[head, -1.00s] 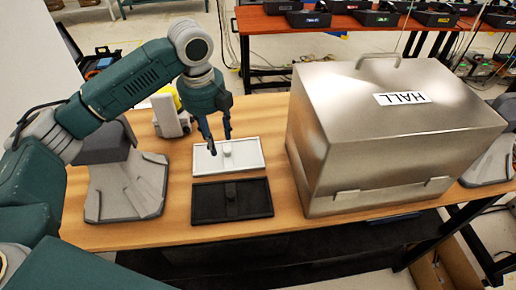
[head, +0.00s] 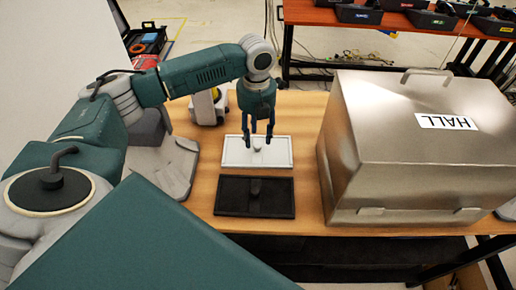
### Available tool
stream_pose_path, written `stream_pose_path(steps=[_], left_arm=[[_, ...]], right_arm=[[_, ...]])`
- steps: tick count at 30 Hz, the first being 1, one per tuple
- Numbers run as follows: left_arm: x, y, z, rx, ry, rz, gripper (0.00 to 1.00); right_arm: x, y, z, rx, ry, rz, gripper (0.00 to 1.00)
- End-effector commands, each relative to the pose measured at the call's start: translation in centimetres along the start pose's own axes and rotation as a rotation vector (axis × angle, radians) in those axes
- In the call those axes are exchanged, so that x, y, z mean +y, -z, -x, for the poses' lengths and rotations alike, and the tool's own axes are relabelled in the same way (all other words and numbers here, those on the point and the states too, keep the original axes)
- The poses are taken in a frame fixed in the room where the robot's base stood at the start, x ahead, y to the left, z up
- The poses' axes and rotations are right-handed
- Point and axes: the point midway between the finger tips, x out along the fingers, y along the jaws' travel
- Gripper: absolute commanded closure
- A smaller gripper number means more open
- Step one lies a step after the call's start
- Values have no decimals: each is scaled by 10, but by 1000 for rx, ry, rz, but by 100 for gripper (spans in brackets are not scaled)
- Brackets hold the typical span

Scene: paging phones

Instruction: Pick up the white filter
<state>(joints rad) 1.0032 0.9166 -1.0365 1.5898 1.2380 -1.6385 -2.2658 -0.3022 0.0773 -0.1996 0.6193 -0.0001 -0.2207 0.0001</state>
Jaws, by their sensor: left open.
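The white filter (head: 278,158) is a flat rectangular panel with a small raised grip in its middle. It lies on the wooden table, behind a similar black panel (head: 280,204). My left gripper (head: 257,142) points down over the white filter, its open fingers near the raised grip. The fingers partly cover the panel's left half. I cannot tell whether they touch it. My right gripper is not in view.
A large metal box (head: 400,150) labelled HALL stands on the table (head: 307,110) to the right of the panels. A white and yellow device (head: 208,108) stands behind left. A grey stand is at left. A red table with black bins is behind.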

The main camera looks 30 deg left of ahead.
Motion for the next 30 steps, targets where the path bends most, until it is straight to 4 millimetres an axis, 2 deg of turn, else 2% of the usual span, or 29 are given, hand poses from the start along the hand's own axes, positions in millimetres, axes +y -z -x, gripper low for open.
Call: stream_pose_path(steps=[1, 3, 9, 15, 17, 22, 30], left_arm=[[0, 0, -4, 5, -3, 1, 57], [-2, 0, -14, 5, -2, 1, 57], [-1, -1, -36, 1, -2, 1, 57], [-1, -1, -38, 0, -1, 1, 57], [-2, -1, -38, 0, -1, 1, 65], [-2, -1, -37, 0, -1, 0, 99], [-2, -2, -37, 0, -1, 1, 100]], right_arm=[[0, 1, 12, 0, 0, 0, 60], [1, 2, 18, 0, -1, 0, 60], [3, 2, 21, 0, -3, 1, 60], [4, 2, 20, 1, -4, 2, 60], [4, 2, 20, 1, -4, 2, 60], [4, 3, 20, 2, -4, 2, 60], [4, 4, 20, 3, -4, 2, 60]])
